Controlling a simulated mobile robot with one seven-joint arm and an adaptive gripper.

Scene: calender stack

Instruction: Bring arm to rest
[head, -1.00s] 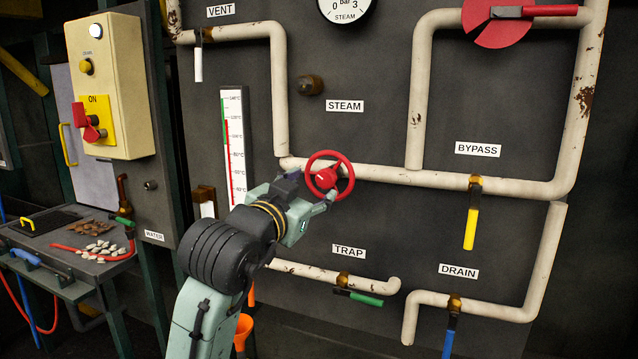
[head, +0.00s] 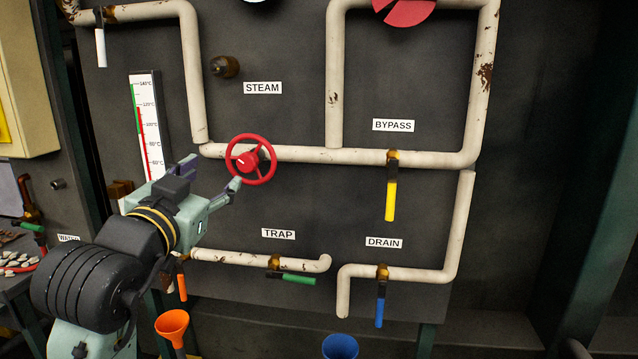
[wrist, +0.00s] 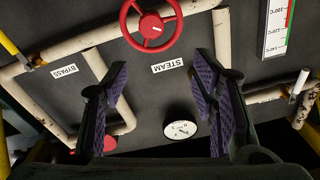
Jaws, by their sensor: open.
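My gripper (head: 208,172) is at the centre left of the head view, in front of the panel, just left of and below the red handwheel (head: 263,174). In the wrist view my gripper (wrist: 166,90) shows two purple-padded fingers spread wide with nothing between them. The handwheel (wrist: 172,36) appears beyond the fingertips there, near the top of that picture, apart from the fingers. One finger overlaps the handwheel's lower left edge in the head view; whether it touches cannot be told from that view.
Pale pipes (head: 310,154) run across the dark panel. An orange funnel (head: 172,322) and blue container (head: 340,346) stand low. A thermometer strip (head: 147,125) is left.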

